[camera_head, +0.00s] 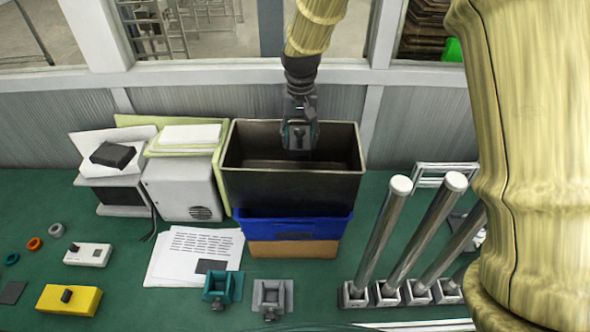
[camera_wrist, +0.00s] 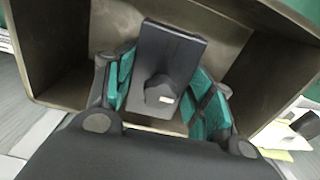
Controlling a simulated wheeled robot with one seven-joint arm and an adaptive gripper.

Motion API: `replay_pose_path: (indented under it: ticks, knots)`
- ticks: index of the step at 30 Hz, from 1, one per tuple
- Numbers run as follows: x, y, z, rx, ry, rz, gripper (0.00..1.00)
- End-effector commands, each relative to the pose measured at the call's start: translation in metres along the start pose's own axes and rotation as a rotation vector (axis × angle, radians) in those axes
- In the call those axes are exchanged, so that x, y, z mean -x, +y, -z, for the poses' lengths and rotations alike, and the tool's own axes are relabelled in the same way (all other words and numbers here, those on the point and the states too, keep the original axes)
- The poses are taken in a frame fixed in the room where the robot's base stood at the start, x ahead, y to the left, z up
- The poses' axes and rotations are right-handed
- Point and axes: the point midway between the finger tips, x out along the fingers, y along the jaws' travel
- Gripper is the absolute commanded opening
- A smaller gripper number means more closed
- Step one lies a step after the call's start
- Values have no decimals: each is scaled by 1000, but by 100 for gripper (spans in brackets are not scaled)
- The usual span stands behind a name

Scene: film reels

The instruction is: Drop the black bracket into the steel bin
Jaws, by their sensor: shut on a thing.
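My gripper (camera_head: 299,136) is shut on the black bracket (camera_wrist: 165,75), a dark flat plate with a small knob on its face. In the wrist view the bracket sits between the teal finger pads of my gripper (camera_wrist: 160,90). The steel bin (camera_head: 290,187) is a dark, open-topped box at the middle back of the bench. My gripper and the bracket are over the bin's opening, and its inner walls surround them in the wrist view (camera_wrist: 68,60). In the head view the bracket is small and dark, and its exact height against the rim is unclear.
The steel bin stands on a blue crate (camera_head: 290,228) above an orange-brown box (camera_head: 292,249). Stacked boxes and papers (camera_head: 182,187) stand to its left. Several tall metal posts (camera_head: 383,235) stand to the right. Small teal and grey fixtures (camera_head: 221,285) lie in front.

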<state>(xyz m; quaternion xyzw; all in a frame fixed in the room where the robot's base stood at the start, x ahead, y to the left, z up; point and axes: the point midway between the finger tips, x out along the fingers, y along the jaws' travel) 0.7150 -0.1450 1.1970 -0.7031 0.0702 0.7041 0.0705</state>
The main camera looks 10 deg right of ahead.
Motion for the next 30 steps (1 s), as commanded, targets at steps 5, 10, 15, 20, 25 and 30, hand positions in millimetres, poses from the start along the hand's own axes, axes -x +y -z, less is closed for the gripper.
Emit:
replay_pose_path:
  ticks: [5,10,15,20,25,30]
  knots:
    - [0,0,0,0,0,0,77]
    - [0,0,0,0,0,0,78]
    - [0,0,0,0,0,0,78]
    - [10,0,0,0,1,0,78]
    - [36,0,1,0,4,1,78]
    - [68,0,0,0,3,0,78]
